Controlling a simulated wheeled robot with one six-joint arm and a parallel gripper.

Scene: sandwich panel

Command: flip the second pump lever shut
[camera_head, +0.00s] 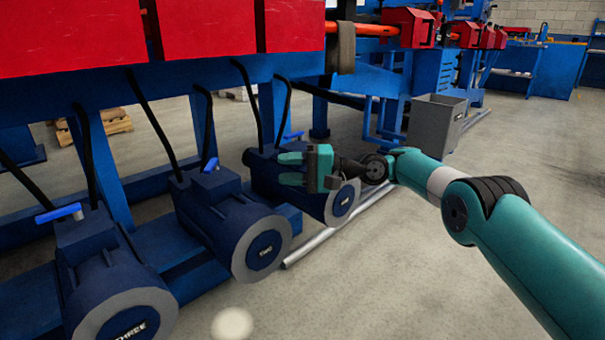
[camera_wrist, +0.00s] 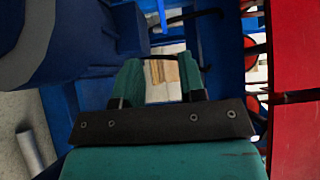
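Pump two (camera_head: 225,222), marked TWO, is a dark blue motor with a grey rim. Its bright blue lever (camera_head: 210,165) sits on top, short and tilted upward in the head view. My gripper (camera_head: 290,168) is to the right of that lever, in front of the rightmost pump (camera_head: 343,202), and points left. Its two green fingers are apart with nothing between them; the wrist view (camera_wrist: 160,68) also shows the gap. A blue bar (camera_wrist: 190,15) crosses beyond the fingertips there; I cannot tell which part it is. No contact with the lever shows.
Pump three (camera_head: 95,262) with its blue lever (camera_head: 60,213) stands at the lower left. Another blue lever (camera_head: 293,135) is behind my gripper. Black hoses (camera_head: 152,120) run up to the blue frame under red boxes (camera_head: 205,25).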

